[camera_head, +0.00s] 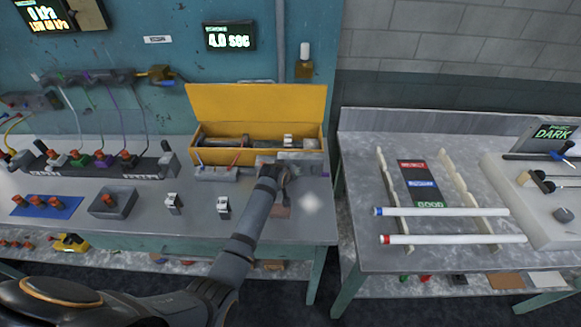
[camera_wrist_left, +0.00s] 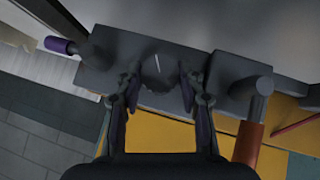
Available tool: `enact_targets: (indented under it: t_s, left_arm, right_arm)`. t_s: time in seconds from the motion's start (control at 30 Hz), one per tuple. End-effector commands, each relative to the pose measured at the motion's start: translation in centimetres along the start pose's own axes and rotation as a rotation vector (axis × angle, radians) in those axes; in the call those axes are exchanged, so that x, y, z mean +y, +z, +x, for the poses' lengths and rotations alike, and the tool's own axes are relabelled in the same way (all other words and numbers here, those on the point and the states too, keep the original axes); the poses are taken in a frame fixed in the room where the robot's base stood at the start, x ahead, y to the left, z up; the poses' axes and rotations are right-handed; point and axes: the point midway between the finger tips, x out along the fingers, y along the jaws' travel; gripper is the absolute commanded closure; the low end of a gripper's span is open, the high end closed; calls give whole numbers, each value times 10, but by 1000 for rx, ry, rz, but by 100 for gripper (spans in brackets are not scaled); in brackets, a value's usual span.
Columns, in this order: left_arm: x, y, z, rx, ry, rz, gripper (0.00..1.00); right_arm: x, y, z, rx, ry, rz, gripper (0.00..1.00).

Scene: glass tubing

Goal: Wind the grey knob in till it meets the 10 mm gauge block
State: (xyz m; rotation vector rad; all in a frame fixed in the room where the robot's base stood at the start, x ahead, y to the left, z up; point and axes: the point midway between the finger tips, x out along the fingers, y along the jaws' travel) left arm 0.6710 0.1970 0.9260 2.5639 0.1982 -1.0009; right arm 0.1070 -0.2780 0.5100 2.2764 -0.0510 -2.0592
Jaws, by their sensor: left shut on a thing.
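The grey knob (camera_wrist_left: 157,68) shows in the left wrist view as a dark round part with a white line on its face. It is on a dark grey block (camera_wrist_left: 105,58). My left gripper (camera_wrist_left: 160,84) has one finger on each side of the knob and is shut on it. In the head view my left gripper (camera_head: 284,170) is at the right end of the bench, in front of the yellow box, and hides the knob. I cannot make out the 10 mm gauge block or its gap to the knob. My right gripper is not in view.
The open yellow box (camera_head: 257,118) stands just behind my gripper. In the wrist view, a second grey block (camera_wrist_left: 230,78) and an orange-handled part (camera_wrist_left: 248,143) are close to the right finger. A purple-tipped rod (camera_wrist_left: 60,46) sticks out left. Two white tubes (camera_head: 450,211) lie on the right table.

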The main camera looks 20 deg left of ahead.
Motion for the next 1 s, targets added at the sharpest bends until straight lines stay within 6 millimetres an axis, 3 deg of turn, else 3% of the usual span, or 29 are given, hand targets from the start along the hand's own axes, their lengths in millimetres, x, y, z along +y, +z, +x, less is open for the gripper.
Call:
enact_targets:
  t_s: [0.2,0.73,0.77,0.9,1.0]
  left_arm:
    - [1,-1,-1,1,-42,43,93]
    - [1,-1,0,3,-54,55,93]
    - [1,-1,0,3,-54,55,57]
    - [1,-1,0,2,-54,55,38]
    - [1,0,0,2,-54,55,38]
  right_arm:
    - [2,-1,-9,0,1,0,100]
    - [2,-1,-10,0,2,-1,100]
    - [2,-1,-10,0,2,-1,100]
    - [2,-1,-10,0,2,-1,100]
    - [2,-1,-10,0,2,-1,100]
